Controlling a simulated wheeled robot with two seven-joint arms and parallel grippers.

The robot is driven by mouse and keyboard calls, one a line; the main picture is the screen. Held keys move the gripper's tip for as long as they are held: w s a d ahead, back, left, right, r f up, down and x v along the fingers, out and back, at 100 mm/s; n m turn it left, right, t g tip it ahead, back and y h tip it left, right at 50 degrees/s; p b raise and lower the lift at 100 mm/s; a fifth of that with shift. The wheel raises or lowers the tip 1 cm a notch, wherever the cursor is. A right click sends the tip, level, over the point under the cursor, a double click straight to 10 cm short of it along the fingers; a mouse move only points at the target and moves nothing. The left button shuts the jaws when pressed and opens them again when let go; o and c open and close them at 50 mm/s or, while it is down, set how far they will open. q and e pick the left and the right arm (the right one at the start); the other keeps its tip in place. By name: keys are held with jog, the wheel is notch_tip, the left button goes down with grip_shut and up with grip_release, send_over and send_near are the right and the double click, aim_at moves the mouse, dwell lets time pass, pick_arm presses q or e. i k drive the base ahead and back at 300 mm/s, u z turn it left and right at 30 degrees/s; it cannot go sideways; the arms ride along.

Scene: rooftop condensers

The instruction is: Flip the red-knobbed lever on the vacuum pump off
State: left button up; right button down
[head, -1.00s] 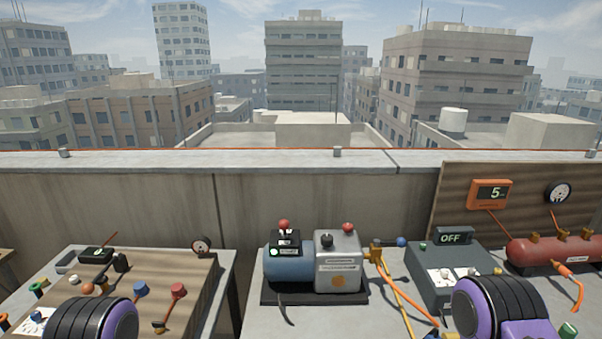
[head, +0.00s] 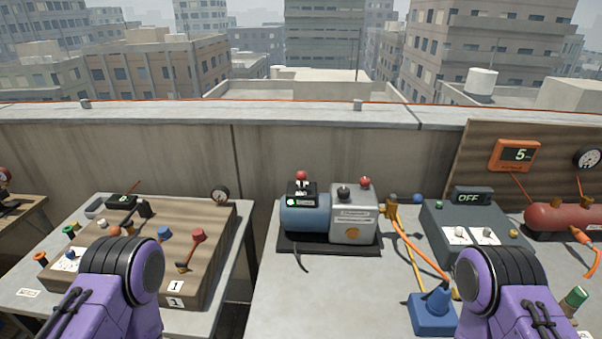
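The vacuum pump (head: 305,219), a blue cylinder joined to a grey box (head: 354,222), stands on a dark base on the middle table. A red-knobbed lever (head: 301,176) rises upright from the black switch box (head: 300,194) on top of the cylinder. A green light (head: 292,203) shows on the front of that switch box. A second red knob (head: 365,182) and a black knob sit on the grey box. Only purple and black parts of my two arms show at the bottom, short of the pump. Neither gripper is in view.
A brown panel (head: 215,263) with knobs and a red-topped lever (head: 198,236) lies on the left table. Table space before the pump is clear.

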aim_at(301, 176)
jog(key=z, duration=1.85)
jog(key=k, duration=0.85)
jog(key=u, duration=0.75)
